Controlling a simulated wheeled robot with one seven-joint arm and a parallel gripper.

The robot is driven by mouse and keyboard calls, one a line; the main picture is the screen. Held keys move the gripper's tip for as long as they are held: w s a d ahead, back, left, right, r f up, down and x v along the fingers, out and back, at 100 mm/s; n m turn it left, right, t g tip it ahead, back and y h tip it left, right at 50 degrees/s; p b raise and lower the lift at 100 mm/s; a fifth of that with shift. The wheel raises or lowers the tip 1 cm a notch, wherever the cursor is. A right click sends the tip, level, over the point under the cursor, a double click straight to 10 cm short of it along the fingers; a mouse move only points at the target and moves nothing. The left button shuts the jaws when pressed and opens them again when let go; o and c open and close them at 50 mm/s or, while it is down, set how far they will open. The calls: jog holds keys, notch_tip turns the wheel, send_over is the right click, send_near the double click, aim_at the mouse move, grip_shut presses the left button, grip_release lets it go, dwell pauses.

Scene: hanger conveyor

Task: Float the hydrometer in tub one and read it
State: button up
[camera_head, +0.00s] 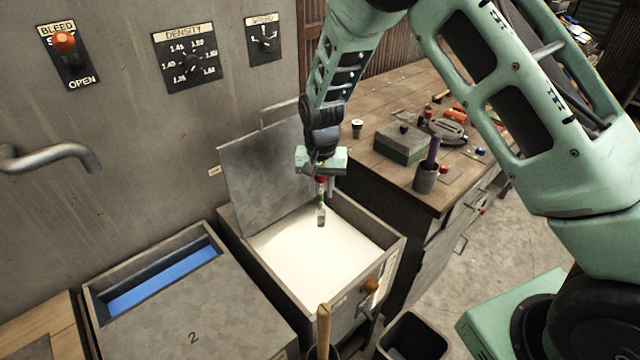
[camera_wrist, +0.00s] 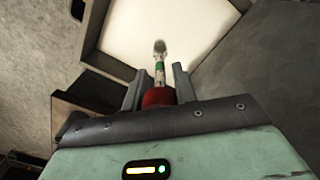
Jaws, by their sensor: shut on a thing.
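My gripper (camera_head: 321,180) is shut on the hydrometer (camera_head: 321,212) and holds it upright above the open tub with white liquid. The hydrometer has a red top, a green band and a pale bulb at the bottom. In the wrist view the hydrometer (camera_wrist: 159,62) sticks out between the fingers (camera_wrist: 158,88), with the red part at the grip. The tub (camera_head: 397,246) has its grey lid (camera_head: 258,185) raised at the back. The white liquid (camera_head: 300,255) fills it below the rim. Whether the bulb touches the liquid is hard to tell.
A closed tub lid marked 2 (camera_head: 200,325) lies left, with a blue strip (camera_head: 165,275) showing. A workbench (camera_head: 440,195) with a green box (camera_head: 402,142) and a cup (camera_head: 425,180) stands right. A wooden handle (camera_head: 323,325) rises at the front beside a dark bin (camera_head: 415,335).

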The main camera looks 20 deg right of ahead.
aim_at(321, 209)
jog(key=shift+f+b, duration=1.9)
jog(key=shift+f, duration=1.2)
notch_tip(321, 209, down, 18)
jog(key=b, duration=1.1)
jog(key=o, duration=1.8)
jog(key=shift+r, duration=0.1)
jog(key=shift+r+p, duration=2.9)
jog(key=shift+r, duration=1.55)
